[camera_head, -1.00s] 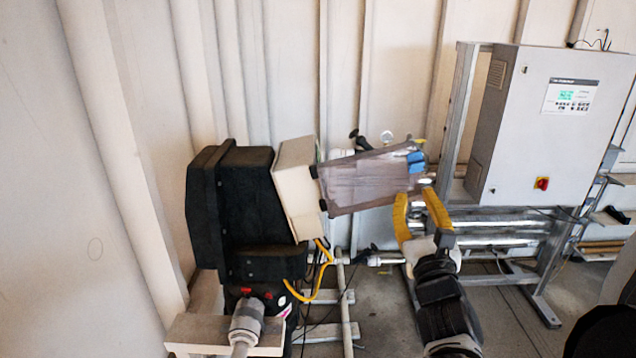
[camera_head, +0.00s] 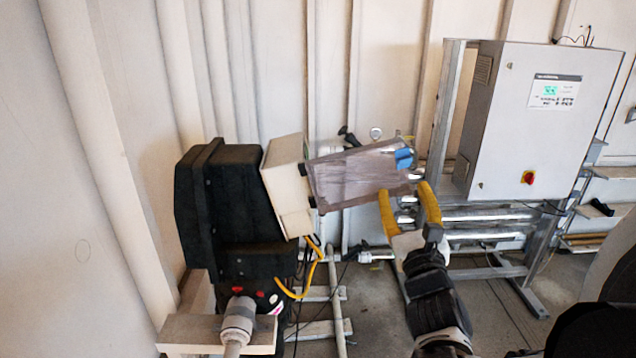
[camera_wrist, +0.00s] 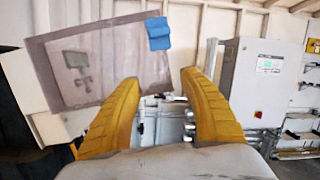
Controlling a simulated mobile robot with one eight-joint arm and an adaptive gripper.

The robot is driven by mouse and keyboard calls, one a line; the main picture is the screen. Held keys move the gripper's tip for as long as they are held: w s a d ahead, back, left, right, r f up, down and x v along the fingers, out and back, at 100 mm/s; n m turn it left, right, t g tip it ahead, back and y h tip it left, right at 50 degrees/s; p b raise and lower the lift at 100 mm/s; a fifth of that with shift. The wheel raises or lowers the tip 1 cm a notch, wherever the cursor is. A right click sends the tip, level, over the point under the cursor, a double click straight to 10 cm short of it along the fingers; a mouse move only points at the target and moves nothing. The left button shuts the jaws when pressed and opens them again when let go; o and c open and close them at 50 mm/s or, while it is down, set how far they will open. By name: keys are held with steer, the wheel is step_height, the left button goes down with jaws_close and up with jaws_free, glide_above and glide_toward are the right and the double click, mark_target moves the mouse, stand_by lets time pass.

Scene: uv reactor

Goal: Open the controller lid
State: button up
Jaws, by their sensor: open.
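The controller is a beige box (camera_head: 285,187) mounted on a black housing. Its lid (camera_head: 352,180) is a greyish translucent panel, swung out to the right from the box and standing well open. A blue latch (camera_head: 404,159) sits at the lid's upper free corner; the latch also shows in the wrist view (camera_wrist: 158,33). My gripper (camera_head: 410,187) has yellow fingers, spread apart and empty. It is just below and right of the lid's free end. In the wrist view the lid (camera_wrist: 108,62) lies beyond the left finger; whether they touch I cannot tell.
The black housing (camera_head: 235,215) stands left of the box, with a yellow cable (camera_head: 305,285) hanging below. A large grey cabinet (camera_head: 545,125) on a metal frame is at the right. A pipe fitting (camera_head: 238,318) is at the lower left. Pipes run behind my gripper.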

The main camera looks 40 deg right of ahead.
step_height(320, 180, up, 10)
stand_by(0.6)
steer(key=shift+a, duration=0.1)
steer(key=shift+c, duration=0.5)
